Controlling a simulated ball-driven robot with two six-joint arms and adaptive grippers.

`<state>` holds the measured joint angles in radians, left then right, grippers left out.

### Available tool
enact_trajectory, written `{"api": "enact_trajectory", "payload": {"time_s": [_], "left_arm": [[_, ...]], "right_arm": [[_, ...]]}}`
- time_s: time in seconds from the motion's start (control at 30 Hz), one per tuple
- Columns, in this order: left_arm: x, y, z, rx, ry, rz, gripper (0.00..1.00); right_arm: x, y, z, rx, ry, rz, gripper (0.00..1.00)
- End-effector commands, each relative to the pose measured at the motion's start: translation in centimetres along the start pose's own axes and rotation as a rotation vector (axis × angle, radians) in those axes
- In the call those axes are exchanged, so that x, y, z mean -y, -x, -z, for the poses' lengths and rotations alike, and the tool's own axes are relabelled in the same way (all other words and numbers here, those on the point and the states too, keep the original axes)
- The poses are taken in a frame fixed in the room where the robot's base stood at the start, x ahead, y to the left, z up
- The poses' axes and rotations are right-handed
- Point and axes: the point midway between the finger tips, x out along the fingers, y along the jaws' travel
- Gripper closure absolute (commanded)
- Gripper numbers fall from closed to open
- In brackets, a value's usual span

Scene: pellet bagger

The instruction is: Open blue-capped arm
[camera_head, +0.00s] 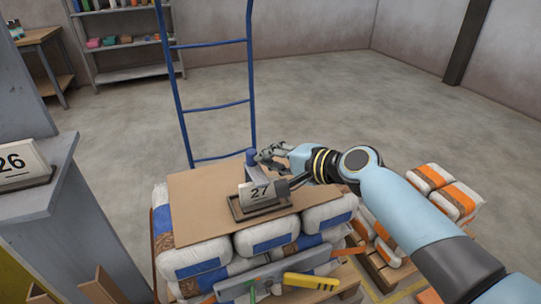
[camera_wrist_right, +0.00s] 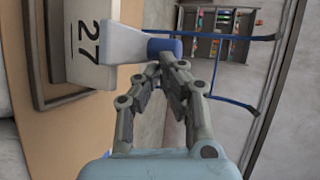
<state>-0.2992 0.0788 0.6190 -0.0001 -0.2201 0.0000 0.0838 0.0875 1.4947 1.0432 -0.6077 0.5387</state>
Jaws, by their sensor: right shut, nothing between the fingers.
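The blue-capped arm (camera_head: 251,158) is a short grey piece that rises behind the "27" block (camera_head: 258,191) on the cardboard sheet in the head view. In the right wrist view the arm (camera_wrist_right: 118,42) widens toward the block and ends in a round blue cap (camera_wrist_right: 165,47). My right gripper (camera_head: 263,155) is shut and empty, with its fingertips right beside the cap. In the wrist view the fingertips (camera_wrist_right: 168,63) come together at the cap's edge; I cannot tell whether they touch it. My left gripper is not in view.
The block sits in a dark tray (camera_head: 234,211) on cardboard (camera_head: 195,198) over stacked white bags (camera_head: 196,256). A yellow-handled tool (camera_head: 312,281) lies at the front. A blue ladder-like frame (camera_head: 217,103) stands behind. A "26" block (camera_head: 20,163) is on a grey cabinet at left.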

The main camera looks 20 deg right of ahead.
Motion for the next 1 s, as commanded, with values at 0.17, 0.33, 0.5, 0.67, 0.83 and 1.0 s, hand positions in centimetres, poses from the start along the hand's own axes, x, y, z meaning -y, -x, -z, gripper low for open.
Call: {"api": "enact_trajectory", "payload": {"time_s": [0.17,0.33,0.5,0.67,0.83,1.0], "left_arm": [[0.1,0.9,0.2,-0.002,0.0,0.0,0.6],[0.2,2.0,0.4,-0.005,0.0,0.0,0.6],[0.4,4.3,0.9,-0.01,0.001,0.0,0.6],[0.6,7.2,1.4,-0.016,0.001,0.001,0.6],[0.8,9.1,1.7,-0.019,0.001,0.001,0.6],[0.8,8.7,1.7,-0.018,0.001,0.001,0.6]], "right_arm": [[0.4,-0.1,0.1,0.003,-0.009,-0.02,1.0],[0.7,-0.3,0.3,0.008,-0.024,-0.05,1.0],[1.6,-0.9,0.6,0.017,-0.054,-0.111,1.0],[2.5,-1.9,1.3,0.033,-0.104,-0.214,1.0],[2.9,-3.5,2.1,0.055,-0.172,-0.355,1.0],[2.6,-5.1,2.9,0.076,-0.237,-0.487,1.0]]}}
